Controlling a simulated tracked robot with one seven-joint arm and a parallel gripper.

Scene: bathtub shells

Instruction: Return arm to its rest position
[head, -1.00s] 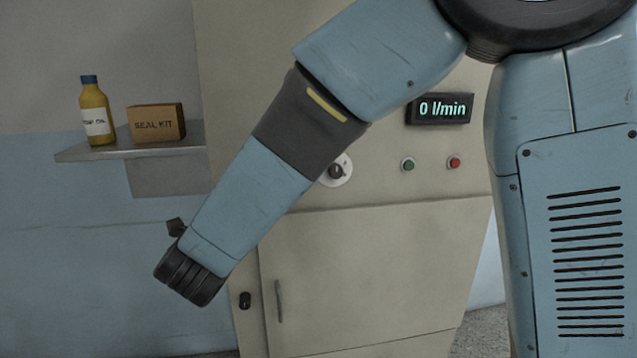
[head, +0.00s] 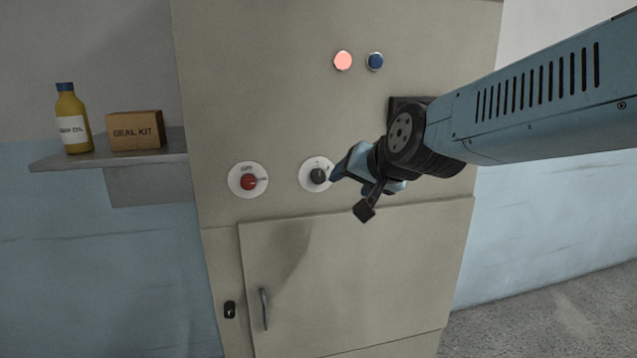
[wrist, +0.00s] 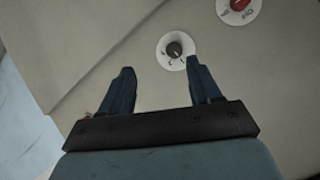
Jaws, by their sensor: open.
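My arm (head: 540,100) reaches in from the right in the head view, in front of the beige cabinet (head: 270,100). My gripper (head: 350,172) is at its left end, beside the dark knob (head: 318,176) in the picture. In the wrist view my gripper (wrist: 159,66) has its two blue fingers apart with nothing between them. The dark knob (wrist: 175,49) shows beyond the fingertips, and I see no contact with it.
A red knob (head: 249,181) is left of the dark one. A pink-lit round light (head: 343,61) and a blue one (head: 375,61) are above. Left, a shelf (head: 60,163) holds a yellow bottle (head: 72,118) and a SEAL KIT box (head: 135,130). Floor shows at lower right.

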